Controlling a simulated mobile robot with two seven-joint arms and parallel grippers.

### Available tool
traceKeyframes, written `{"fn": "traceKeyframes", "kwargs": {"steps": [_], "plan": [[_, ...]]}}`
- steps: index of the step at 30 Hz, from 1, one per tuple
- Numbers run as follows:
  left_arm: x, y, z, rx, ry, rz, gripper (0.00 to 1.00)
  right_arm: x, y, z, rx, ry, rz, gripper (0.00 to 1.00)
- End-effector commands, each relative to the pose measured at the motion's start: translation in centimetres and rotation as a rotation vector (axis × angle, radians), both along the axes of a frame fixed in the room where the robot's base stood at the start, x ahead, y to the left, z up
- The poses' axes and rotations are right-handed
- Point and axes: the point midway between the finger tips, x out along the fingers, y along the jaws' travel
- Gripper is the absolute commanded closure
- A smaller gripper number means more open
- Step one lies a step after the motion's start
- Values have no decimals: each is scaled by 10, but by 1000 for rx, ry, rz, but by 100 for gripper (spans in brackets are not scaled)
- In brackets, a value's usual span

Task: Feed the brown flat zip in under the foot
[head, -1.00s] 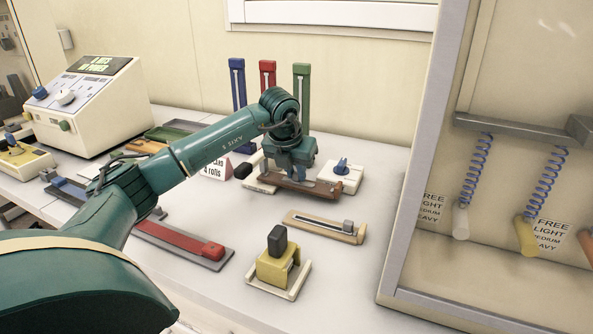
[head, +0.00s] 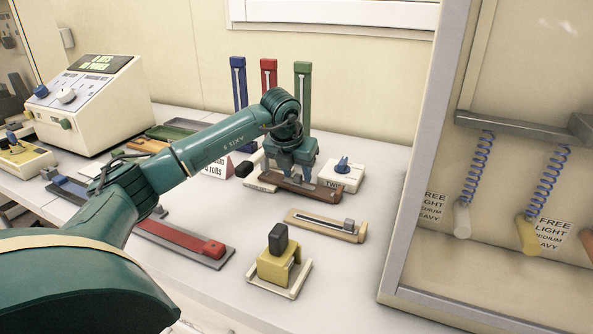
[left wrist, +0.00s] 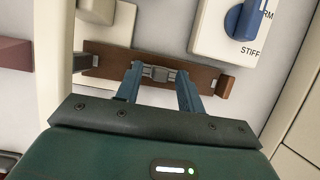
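The brown flat zip (head: 322,194) lies on the white table as a long dark-brown strip. It also shows in the left wrist view (left wrist: 205,76), with a grey slider (left wrist: 158,73) on top. My left gripper (head: 296,172) is over its middle. In the left wrist view, the fingertips (left wrist: 159,77) stand on either side of the slider and appear to touch it. A cream base (head: 262,185) with a dark knob (head: 243,170) stands just left of the zip, largely hidden by my arm; I cannot make out its foot. My right gripper is not in view.
A white box with a blue dial (head: 343,170) stands close behind the zip's right end. A tan zip (head: 325,224) and a yellow block on a cream base (head: 278,266) are nearer. A red zip (head: 185,238) lies left. A framed cabinet (head: 405,210) bounds the right.

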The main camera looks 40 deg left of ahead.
Motion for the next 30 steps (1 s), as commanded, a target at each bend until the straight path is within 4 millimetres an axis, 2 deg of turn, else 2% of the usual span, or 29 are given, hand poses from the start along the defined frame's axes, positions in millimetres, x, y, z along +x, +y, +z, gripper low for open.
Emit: {"fn": "traceKeyframes", "kwargs": {"steps": [11, 14, 24, 30], "plan": [[-2, 0, 5, 0, -1, 0, 57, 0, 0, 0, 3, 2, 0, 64], [-6, -1, 17, 0, -3, 0, 57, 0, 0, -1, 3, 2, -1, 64], [-34, -8, 87, 0, -5, 0, 57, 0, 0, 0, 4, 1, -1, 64], [-45, -11, 114, 0, -2, 0, 57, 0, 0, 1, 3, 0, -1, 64]]}}
